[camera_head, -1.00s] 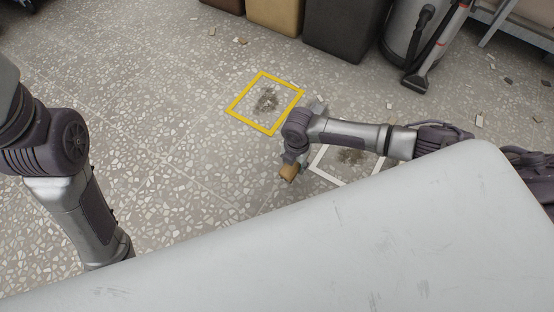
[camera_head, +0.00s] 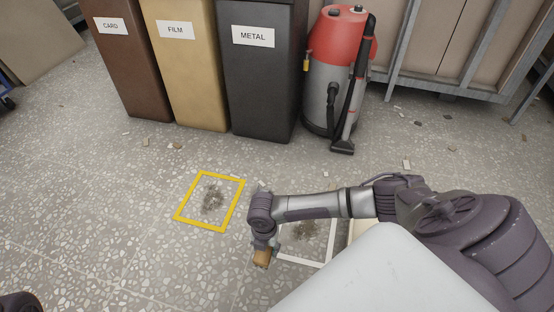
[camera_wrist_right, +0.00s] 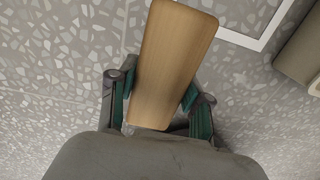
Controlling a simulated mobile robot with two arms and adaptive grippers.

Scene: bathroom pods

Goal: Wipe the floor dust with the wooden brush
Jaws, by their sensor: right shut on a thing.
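The wooden brush (camera_wrist_right: 172,65) is held between the fingers of my right gripper (camera_wrist_right: 158,100). In the head view the brush (camera_head: 262,258) shows as a small tan block below my right gripper (camera_head: 263,243), low over the floor; I cannot tell whether it touches it. One dark dust patch (camera_head: 213,198) lies inside a yellow square frame (camera_head: 180,216), left of the gripper. Another dust patch (camera_head: 305,231) lies inside a white square frame (camera_head: 305,263), partly hidden by my right arm. The brush's bristles are hidden.
Bins labelled CARD (camera_head: 130,70), FILM (camera_head: 190,85) and METAL (camera_head: 262,95) stand at the back. A red and grey vacuum cleaner (camera_head: 335,80) stands right of them. Small debris (camera_head: 147,142) lies around the speckled floor. The floor on the left is mostly clear.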

